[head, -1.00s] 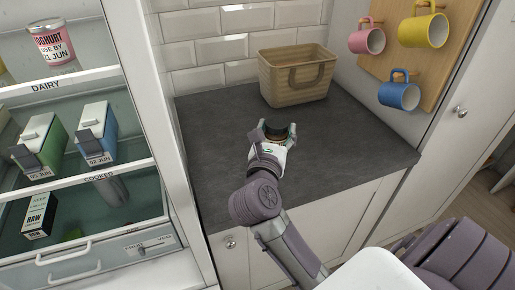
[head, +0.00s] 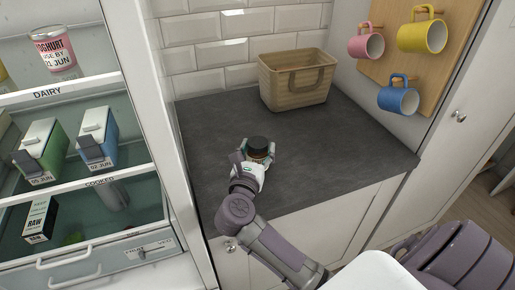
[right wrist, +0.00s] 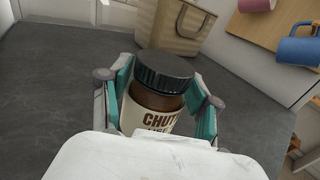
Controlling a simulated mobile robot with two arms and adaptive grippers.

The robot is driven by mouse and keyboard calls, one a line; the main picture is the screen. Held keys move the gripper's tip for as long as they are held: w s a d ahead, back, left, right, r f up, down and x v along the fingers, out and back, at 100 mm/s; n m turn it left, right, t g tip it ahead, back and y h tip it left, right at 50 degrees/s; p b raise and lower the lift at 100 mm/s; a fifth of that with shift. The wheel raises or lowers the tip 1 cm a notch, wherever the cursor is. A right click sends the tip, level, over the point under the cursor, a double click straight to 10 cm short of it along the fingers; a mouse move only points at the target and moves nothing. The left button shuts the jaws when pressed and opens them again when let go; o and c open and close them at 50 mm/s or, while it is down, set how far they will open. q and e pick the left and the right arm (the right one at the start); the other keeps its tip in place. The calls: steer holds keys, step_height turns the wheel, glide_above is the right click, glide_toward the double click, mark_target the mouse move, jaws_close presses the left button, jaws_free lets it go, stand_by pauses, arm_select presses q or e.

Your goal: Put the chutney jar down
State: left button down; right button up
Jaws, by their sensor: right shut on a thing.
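The chutney jar (head: 258,146) has a black lid, brown contents and a cream label. It is on or just above the slate worktop (head: 330,140), left of its middle; I cannot tell if its base touches. My right gripper (head: 257,157) is shut on the jar from the front. In the right wrist view the jar (right wrist: 158,92) stands upright between the teal finger pads, with part of its label reading "CHUT"; its lower part is hidden by my white gripper body. My left gripper is not in view.
A woven basket (head: 293,90) stands at the back of the worktop by the tiled wall. Mugs hang on a wooden board (head: 450,60) at the right. An open fridge (head: 75,185) with labelled food stands at the left. The worktop's right side is clear.

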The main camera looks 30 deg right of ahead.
steer(key=shift+f, duration=0.2)
steer(key=o, duration=1.5)
steer(key=shift+r, duration=0.1)
steer(key=shift+s+r, duration=0.1)
steer(key=shift+r, duration=0.05)
steer(key=b+v, duration=0.3)
steer(key=v, duration=0.8)
steer(key=shift+s+a, duration=0.25)
steer(key=shift+a, duration=0.1)
